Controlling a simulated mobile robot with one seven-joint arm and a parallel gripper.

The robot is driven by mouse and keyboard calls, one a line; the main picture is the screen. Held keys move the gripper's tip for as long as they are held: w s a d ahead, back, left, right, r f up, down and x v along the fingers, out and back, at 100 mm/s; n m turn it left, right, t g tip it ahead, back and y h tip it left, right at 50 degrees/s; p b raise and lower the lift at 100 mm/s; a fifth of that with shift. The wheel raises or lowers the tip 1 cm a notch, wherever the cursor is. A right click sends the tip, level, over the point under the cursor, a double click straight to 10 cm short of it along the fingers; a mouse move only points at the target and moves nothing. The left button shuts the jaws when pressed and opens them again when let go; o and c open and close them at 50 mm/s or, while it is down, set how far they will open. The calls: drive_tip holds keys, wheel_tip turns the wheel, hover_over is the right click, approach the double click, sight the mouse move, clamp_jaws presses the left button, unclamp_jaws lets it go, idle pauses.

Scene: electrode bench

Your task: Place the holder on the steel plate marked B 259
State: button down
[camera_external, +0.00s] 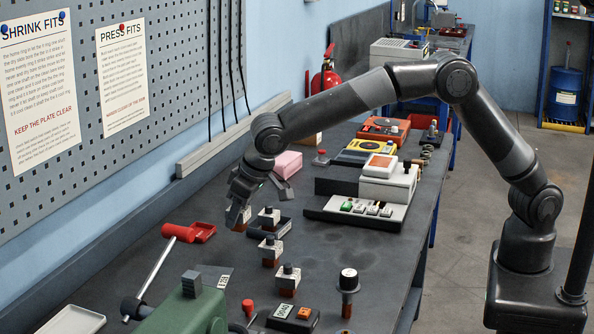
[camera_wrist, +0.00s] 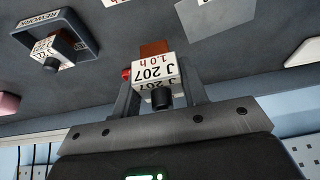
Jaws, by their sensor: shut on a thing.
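My gripper (camera_external: 240,212) is shut on a small white holder (camera_wrist: 150,72) with a black knob and a brown block at its end. A flat grey plate (camera_external: 211,275) lies on the bench nearer the camera, with a small white label (camera_external: 223,281) too small to read. A grey plate also shows in the wrist view (camera_wrist: 213,20), with no mark I can read.
A dark tray (camera_wrist: 88,22) marked REWORK contains another holder (camera_wrist: 60,44). More holders stand on the bench (camera_external: 271,252), (camera_external: 288,281), (camera_external: 348,283). Bench is bare between the holders and plate.

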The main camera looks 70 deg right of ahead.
drive_tip(key=d+r, duration=0.3)
drive_tip(key=d, duration=0.1)
drive_tip(key=n+y, duration=0.2)
drive_tip(key=n, duration=0.3)
approach(218, 276)
drive_tip(key=shift+w+a+f, duration=0.1)
drive_tip(key=shift+w+a, duration=0.15)
drive_tip(key=shift+w, duration=0.25)
drive_tip(key=shift+w+a+f, duration=0.1)
drive_tip(key=shift+w+a, duration=0.2)
drive_tip(key=shift+w, duration=0.25)
drive_tip(key=shift+f, duration=2)
drive_tip(key=shift+f, duration=0.1)
drive_tip(key=c, duration=0.8)
unclamp_jaws()
drive_tip(key=shift+f+m+g, duration=0.1)
drive_tip(key=shift+m+g, duration=0.2)
drive_tip(key=shift+c, duration=0.2)
